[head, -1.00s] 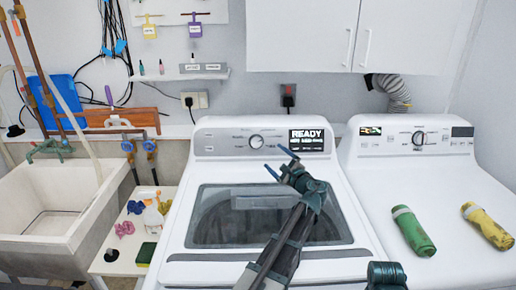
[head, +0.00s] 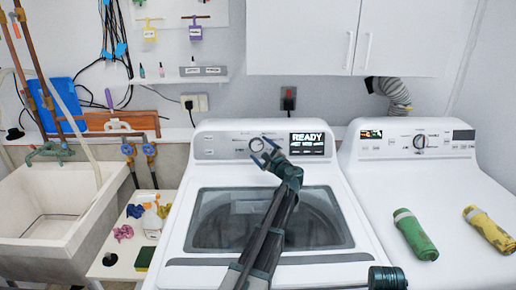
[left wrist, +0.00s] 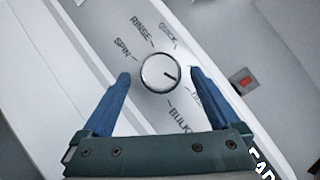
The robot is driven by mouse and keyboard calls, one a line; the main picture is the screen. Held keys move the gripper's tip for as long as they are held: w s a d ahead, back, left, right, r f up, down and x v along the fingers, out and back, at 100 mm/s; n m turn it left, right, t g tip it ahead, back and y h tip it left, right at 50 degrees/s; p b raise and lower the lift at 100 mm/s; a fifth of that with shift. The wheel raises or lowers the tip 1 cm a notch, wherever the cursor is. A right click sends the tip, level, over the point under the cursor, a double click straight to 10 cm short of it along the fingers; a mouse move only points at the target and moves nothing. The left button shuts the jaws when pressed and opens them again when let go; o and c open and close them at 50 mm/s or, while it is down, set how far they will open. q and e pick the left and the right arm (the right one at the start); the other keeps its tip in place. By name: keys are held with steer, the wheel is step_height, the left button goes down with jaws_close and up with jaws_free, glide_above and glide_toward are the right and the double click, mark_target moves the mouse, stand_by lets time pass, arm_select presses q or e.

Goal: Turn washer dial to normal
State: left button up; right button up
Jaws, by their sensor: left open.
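The washer dial (head: 257,144) is a round silver knob on the panel of the left-hand white machine, whose display reads READY. It also shows in the left wrist view (left wrist: 159,72), with SPIN, RINSE, QUICK and BULKY printed around it. Its dark mark points right and slightly down, towards a label mostly hidden by the right finger. My left gripper (head: 265,150) is open in front of the panel. In the left wrist view its blue fingers (left wrist: 159,76) lie on either side of the dial; I cannot tell whether they touch it.
The washer lid (head: 268,220) is closed below the panel. A sink (head: 95,225) is at left. White cabinets (head: 350,35) hang above.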

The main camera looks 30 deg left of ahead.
mark_target(256, 145)
arm_select(q)
steer(key=shift+x, duration=1.25)
steer(key=c, duration=1.4)
steer(key=shift+o, duration=0.2)
steer(key=shift+w+r+n+g+p, duration=0.1)
steer(key=shift+r+n+g+p, duration=0.25)
steer(key=shift+n+p, duration=0.6)
steer(key=shift+d+n+g+h+p, duration=0.1)
steer(key=shift+n+g+h+p, duration=0.45)
steer(key=shift+n+p, duration=0.7)
steer(key=n+g+h+p, duration=0.1)
steer(key=n+p, duration=0.1)
steer(key=shift+n+g+p, duration=0.3)
steer(key=shift+n+p, duration=0.1)
steer(key=shift+f+n+h+p, duration=0.1)
steer(key=shift+n+h+p, duration=0.25)
steer(key=shift+n+p, duration=0.5)
steer(key=shift+g, duration=0.3)
